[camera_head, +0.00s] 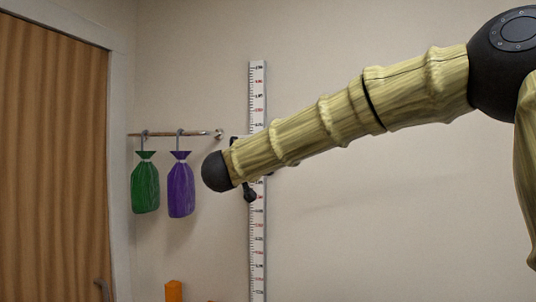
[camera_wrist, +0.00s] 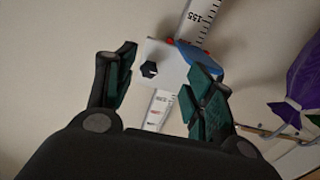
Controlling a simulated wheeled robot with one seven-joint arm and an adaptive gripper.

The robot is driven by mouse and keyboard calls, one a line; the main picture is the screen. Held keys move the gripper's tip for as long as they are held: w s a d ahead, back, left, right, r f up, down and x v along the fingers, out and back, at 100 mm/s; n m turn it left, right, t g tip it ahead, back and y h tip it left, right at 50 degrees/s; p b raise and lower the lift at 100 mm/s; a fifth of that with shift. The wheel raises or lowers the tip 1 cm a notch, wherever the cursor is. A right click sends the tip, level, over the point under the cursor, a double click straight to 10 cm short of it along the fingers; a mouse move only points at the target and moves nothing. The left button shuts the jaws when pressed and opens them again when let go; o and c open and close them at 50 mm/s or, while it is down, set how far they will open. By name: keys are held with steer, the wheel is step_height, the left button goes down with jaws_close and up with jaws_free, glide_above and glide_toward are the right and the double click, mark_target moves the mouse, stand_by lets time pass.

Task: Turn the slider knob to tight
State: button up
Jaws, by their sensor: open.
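The slider is a white plate (camera_wrist: 172,62) with a blue piece (camera_wrist: 198,57) at its right, mounted on the white ruler scale (camera_wrist: 204,12) in the wrist view. Its black faceted knob (camera_wrist: 149,69) stands out from the plate's left part. My gripper (camera_wrist: 163,68) is open, with the knob showing between its fingers, nearer the left one. The fingers look apart from the knob, but the depth gap is hard to tell. In the head view the scale (camera_head: 258,230) runs up the wall, and my arm hides most of the slider.
A rod (camera_head: 170,134) on the wall left of the scale holds a green bag (camera_head: 145,185) and a purple bag (camera_head: 181,188). A wooden door (camera_head: 50,160) is far left. The wall right of the scale is bare.

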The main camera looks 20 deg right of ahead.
steer(key=w+d+r+p, duration=0.4)
steer(key=w+d+p, duration=0.1)
steer(key=w, duration=0.3)
steer(key=shift+w+d, duration=0.15)
steer(key=shift+d, duration=0.55)
steer(key=c, duration=1.1)
